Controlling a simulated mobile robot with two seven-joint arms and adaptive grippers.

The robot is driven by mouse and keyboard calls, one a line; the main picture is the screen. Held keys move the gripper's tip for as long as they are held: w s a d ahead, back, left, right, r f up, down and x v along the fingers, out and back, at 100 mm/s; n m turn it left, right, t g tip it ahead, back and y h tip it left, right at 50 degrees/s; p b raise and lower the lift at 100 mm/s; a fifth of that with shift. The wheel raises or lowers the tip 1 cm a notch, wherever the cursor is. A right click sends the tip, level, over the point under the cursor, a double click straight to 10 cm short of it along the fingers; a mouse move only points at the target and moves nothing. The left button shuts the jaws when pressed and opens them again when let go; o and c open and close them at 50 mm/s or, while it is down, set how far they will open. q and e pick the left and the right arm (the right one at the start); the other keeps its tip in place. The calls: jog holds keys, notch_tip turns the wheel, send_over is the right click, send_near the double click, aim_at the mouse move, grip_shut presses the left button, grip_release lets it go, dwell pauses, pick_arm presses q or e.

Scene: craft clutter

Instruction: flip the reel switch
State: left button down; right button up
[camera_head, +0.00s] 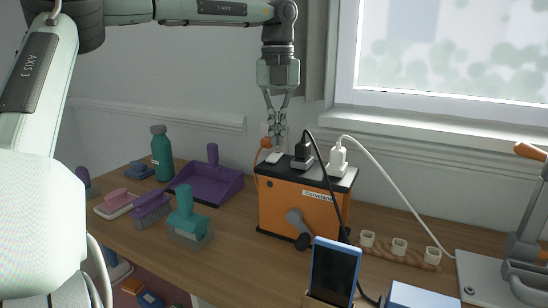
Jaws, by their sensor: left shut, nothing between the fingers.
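The orange cable reel (280,205) stands on the wooden table, with a black top and a dark crank on its front. A small pale switch (272,157) sits at the left end of its top. My left gripper (277,146) points down just above the switch, shut and empty. Its tips are at or very close to the switch; I cannot tell whether they touch. The switch's tilt is too small to make out. My right gripper is not in view.
A black plug (302,154) and a white plug (338,158) stand in the reel's top, with cords trailing right. A phone (334,268) stands in front; a lever device (520,250) is right.

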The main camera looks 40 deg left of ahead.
aim_at(277, 153)
pick_arm(q)
jog(key=shift+f+b, duration=0.7)
jog(key=shift+f, duration=0.5)
dwell(1.0)
jog(key=shift+r, duration=0.1)
notch_tip(277, 153, up, 3)
jog(key=shift+f+p, duration=0.2)
jog(key=shift+p, duration=1)
jog(key=shift+r+p, duration=0.3)
jog(key=shift+r, duration=1.85)
